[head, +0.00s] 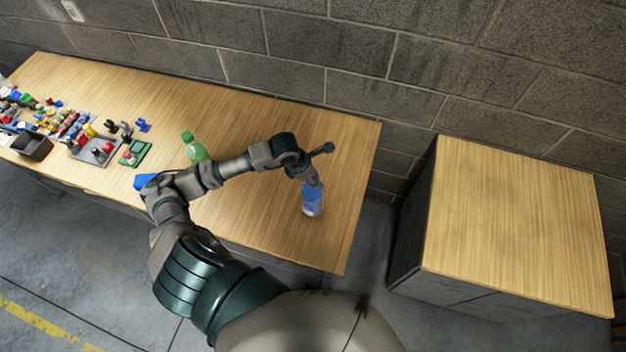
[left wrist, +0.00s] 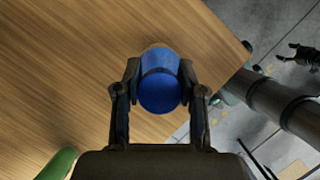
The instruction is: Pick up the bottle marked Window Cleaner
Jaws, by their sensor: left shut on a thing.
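A blue bottle (head: 312,201) stands near the right end of the long wooden table; its label cannot be read. My left gripper (head: 315,180) is at its upper part from above. In the left wrist view the blue bottle (left wrist: 159,88) is between the two fingers of my left gripper (left wrist: 159,85), which touch it on both sides. The gripper is shut on it. A dark pronged shape (left wrist: 300,54) at the upper right of the left wrist view looks like my right gripper, too small to judge.
A green bottle (head: 194,148) stands on the long table (head: 262,222), left of my forearm. Many small coloured parts and trays (head: 75,130) crowd the table's left end. A separate wooden-topped cabinet (head: 520,225) at the right is bare. A block wall runs behind.

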